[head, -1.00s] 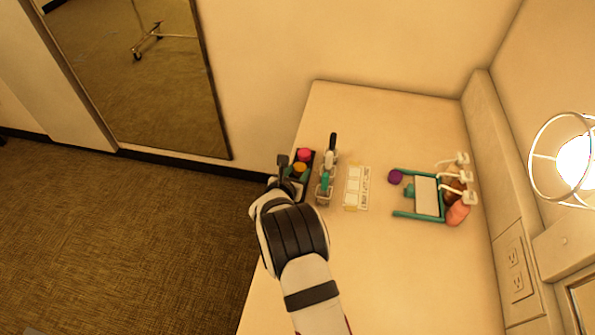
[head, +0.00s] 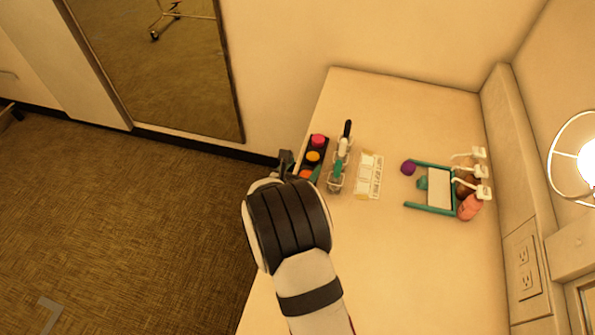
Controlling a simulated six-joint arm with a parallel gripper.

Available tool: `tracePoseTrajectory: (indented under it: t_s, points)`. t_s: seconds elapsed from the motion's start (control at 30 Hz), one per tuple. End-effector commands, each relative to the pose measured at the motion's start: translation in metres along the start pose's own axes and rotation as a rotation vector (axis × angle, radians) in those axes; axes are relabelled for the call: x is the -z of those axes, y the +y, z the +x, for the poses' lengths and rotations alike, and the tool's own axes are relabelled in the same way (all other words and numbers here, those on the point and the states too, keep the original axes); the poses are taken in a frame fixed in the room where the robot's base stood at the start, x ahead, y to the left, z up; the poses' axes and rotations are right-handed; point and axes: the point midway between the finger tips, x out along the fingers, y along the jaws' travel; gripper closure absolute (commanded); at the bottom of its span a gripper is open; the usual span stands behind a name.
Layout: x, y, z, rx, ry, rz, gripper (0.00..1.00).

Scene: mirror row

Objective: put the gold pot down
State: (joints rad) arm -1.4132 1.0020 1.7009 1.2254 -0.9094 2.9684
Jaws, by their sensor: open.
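The gold pot (head: 313,156) sits in a dark tray (head: 324,151) at the left edge of the counter. A pink pot (head: 318,140) is behind it, and an orange pot (head: 306,174) is in front, partly hidden by my arm. My gripper (head: 285,161) is open just left of the tray, apart from the gold pot. Only a dark part of it shows; the rest is hidden behind my wrist.
A clear cup (head: 335,186) with brushes stands right of the tray. A pale palette (head: 368,176) lies beyond it. A teal-framed stand (head: 431,209), a purple pot (head: 408,168) and white plugs (head: 480,172) are farther right. The counter's front is clear.

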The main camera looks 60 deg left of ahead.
Motion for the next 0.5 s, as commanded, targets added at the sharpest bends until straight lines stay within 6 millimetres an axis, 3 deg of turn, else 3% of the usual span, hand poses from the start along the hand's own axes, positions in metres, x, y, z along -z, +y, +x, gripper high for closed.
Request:
tracePoseTrajectory:
  t_s: [0.1, 0.2, 0.5]
  points:
    - [-0.001, 0.001, -0.029, -0.002, 0.0, -0.002, 0.23]
    - [-0.001, 0.001, -0.043, 0.001, 0.002, -0.002, 0.23]
    - [0.0, 0.001, -0.05, 0.004, 0.004, -0.003, 0.23]
